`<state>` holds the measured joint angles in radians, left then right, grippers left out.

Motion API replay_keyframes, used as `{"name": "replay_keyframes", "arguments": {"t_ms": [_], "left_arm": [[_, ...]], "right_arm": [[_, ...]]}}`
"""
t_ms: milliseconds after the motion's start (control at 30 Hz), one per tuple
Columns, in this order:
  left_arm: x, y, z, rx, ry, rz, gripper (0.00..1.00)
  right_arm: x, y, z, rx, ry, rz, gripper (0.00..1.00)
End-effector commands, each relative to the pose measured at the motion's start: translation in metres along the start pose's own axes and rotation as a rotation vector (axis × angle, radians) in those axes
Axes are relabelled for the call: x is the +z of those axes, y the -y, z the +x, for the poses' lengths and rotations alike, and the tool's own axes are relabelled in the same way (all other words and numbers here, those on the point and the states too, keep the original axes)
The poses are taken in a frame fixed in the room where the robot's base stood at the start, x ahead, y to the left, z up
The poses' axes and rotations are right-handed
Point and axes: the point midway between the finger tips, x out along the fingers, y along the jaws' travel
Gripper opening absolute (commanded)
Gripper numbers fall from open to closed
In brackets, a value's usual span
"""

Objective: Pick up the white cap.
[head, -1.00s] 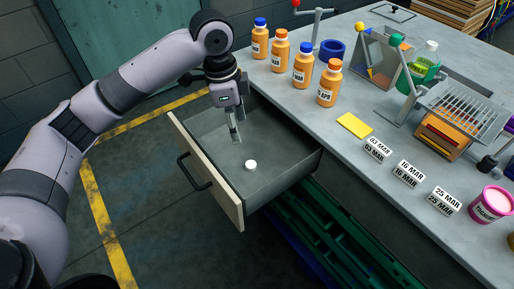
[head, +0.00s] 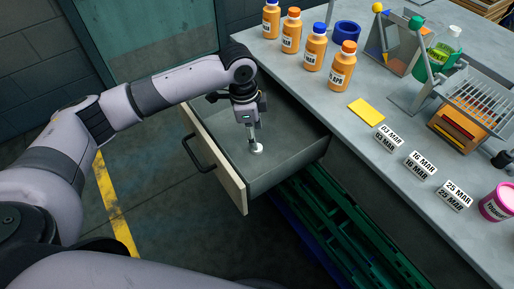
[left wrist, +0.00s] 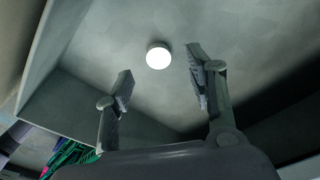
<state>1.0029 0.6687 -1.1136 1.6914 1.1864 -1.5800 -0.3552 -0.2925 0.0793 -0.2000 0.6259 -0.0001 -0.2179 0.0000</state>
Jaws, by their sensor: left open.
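The white cap (head: 257,149) lies on the floor of the open drawer (head: 283,158). It is small and round. In the left wrist view the cap (left wrist: 158,57) shows whole, ahead of the fingertips and roughly between their lines, with no finger touching it. My left gripper (head: 253,141) points down into the drawer just above the cap in the head view. In the left wrist view its two fingers (left wrist: 160,82) are apart, with nothing between them. My right gripper is not in view.
The drawer front with a black handle (head: 197,153) stands on the left. On the grey worktop (head: 352,139) are orange bottles (head: 342,68), a yellow card (head: 366,111), date blocks (head: 420,165) and a wire rack (head: 478,95). Green crates (head: 340,230) lie below the drawer.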

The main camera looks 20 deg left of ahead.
Motion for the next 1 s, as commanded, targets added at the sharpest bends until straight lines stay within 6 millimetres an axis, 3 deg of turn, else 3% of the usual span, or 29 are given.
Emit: {"name": "replay_keyframes", "arguments": {"t_ms": [300, 600, 1000], "left_arm": [[-0.002, -0.004, 0.044, 0.002, 0.002, 0.0, 0.5], [-0.002, -0.003, 0.049, 0.0, 0.001, 0.0, 0.5], [-0.002, -0.003, 0.049, 0.0, 0.001, 0.0, 0.24]], "right_arm": [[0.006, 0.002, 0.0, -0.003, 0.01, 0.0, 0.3], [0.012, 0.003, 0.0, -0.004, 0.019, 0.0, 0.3], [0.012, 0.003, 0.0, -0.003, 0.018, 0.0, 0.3]]}}
